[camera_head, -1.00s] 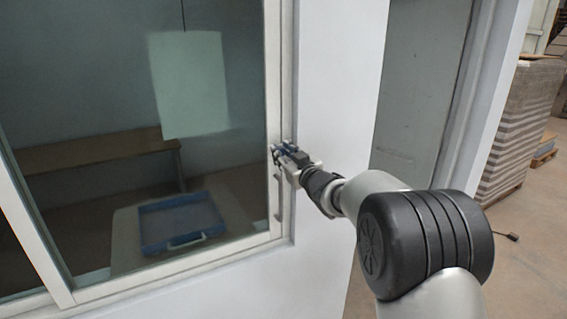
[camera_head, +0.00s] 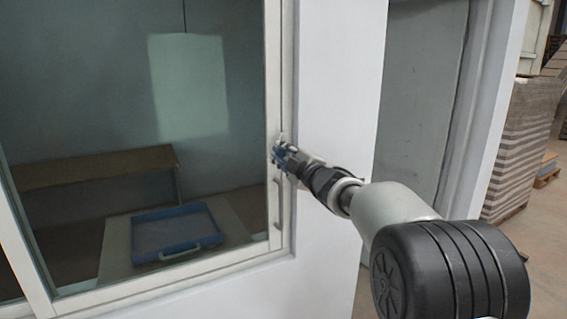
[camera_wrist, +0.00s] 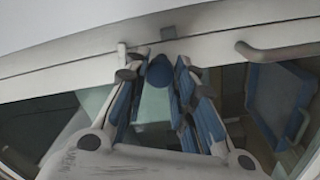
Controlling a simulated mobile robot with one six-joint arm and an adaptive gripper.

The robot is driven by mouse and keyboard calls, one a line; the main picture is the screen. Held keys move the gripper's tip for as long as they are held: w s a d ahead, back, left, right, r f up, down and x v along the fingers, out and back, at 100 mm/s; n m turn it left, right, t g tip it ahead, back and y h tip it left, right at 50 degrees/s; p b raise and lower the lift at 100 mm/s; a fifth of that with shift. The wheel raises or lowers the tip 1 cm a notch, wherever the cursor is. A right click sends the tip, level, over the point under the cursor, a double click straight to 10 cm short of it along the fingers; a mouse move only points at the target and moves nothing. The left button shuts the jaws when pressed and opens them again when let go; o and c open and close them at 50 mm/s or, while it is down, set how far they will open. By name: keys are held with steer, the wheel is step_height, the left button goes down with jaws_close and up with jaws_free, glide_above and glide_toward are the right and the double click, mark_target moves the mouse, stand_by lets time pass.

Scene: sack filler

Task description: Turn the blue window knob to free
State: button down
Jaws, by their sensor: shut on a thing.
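The blue knob (camera_wrist: 160,71) shows in the wrist view between the two blue-padded fingers of my gripper (camera_wrist: 157,84), close to the window frame. My gripper is shut on the knob. In the head view my gripper (camera_head: 282,158) is at the right upright of the window frame (camera_head: 285,90), and its fingers largely hide the knob there. I cannot read the knob's turn position.
A grey bar handle (camera_head: 279,202) stands on the frame just below my gripper; it also shows in the wrist view (camera_wrist: 275,52). Behind the glass are a blue tray (camera_head: 176,254) and a bench (camera_head: 95,165). A white wall (camera_head: 335,110) is to the right.

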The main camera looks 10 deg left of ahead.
steer(key=shift+n+b, duration=0.8)
steer(key=shift+n, duration=0.8)
steer(key=c, duration=1.3)
jaws_free()
steer(key=shift+c, duration=0.2)
steer(key=v, duration=1.2)
steer(key=shift+w+d+f, duration=0.1)
steer(key=shift+d, duration=0.05)
